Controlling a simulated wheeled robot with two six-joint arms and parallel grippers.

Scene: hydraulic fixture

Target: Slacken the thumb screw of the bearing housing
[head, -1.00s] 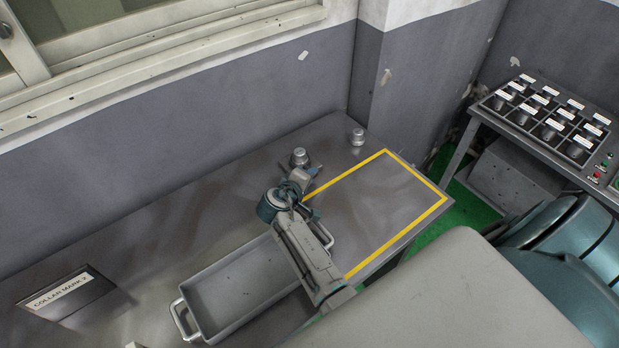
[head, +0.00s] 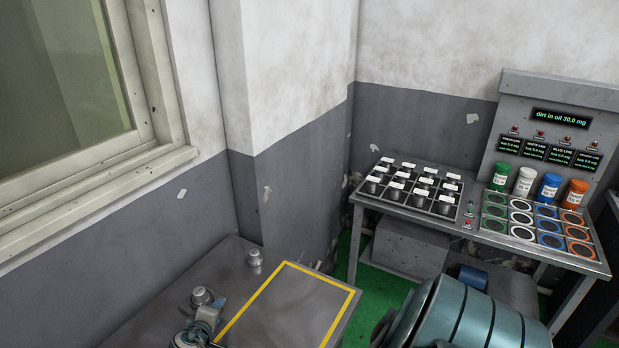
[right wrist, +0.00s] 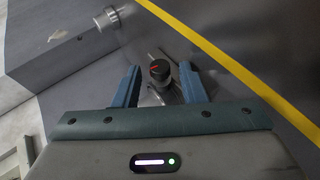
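A small round black knob with a red mark (right wrist: 159,69), apparently the thumb screw, shows in the right wrist view above a grey metal part (right wrist: 165,92), which may be the bearing housing. My right gripper (right wrist: 157,78) is open, with one blue finger on each side of the knob and visible gaps between. In the head view my right gripper (head: 213,316) is at the bottom left, beside a domed metal fitting (head: 202,296) on the bench. The knob cannot be made out there. My left gripper is not in view.
A second metal fitting (head: 255,258) stands farther back on the bench. A yellow taped outline (head: 349,302) marks a bare bench area to the right. Beyond stands a side table with a compartmented tray (head: 414,190), colored bottles (head: 548,187) and a display panel (head: 560,118).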

